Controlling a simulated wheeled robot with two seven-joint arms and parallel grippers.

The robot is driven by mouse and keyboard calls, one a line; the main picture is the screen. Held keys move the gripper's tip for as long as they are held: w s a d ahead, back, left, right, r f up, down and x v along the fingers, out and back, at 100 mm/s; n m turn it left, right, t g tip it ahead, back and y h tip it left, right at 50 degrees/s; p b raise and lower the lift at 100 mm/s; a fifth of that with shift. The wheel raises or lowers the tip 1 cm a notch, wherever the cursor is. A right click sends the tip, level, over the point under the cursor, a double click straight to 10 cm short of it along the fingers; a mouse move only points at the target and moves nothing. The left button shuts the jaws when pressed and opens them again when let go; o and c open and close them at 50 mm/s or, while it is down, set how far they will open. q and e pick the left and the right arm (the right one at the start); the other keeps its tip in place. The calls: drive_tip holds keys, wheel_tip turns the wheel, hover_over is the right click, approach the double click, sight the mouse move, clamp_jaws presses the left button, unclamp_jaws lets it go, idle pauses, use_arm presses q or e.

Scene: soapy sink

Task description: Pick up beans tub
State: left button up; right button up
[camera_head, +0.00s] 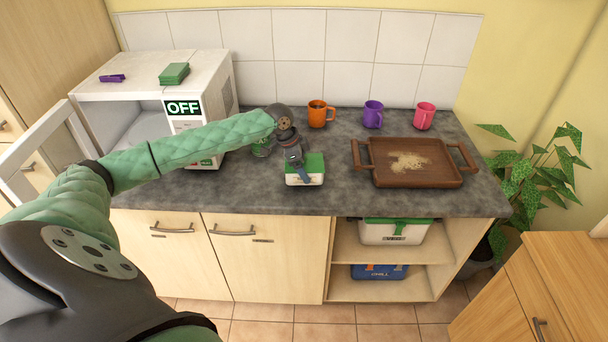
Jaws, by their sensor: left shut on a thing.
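A small white tub with a green lid (315,163) sits on the grey worktop near its front edge, in the middle of the head view. I take it for the beans tub, though I cannot read a label on it. My left gripper (298,170) reaches in from the left, pointing down over the tub. It is shut on the tub at its lid, and its fingers hide part of the lid. The tub looks upright and at worktop level; I cannot tell whether it is lifted. My right gripper is out of view.
A microwave (213,84) with its door open stands at left. Orange (318,116), purple (373,115) and pink (424,117) mugs stand behind. A wooden tray (440,178) is at right. Another green-lidded box (376,234) is on the shelf below.

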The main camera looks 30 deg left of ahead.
sight(307, 168)
use_arm(q)
drive_tip(key=shift+s+d+r+b, duration=0.8)
drive_tip(key=shift+s+d+r, duration=0.1)
drive_tip(key=shift+r, duration=0.1)
drive_tip(key=s+d+r+b, duration=0.3)
drive_tip(key=s+d+r, duration=0.3)
drive_tip(key=shift+s+d, duration=0.2)
drive_tip(key=shift+d, duration=0.1)
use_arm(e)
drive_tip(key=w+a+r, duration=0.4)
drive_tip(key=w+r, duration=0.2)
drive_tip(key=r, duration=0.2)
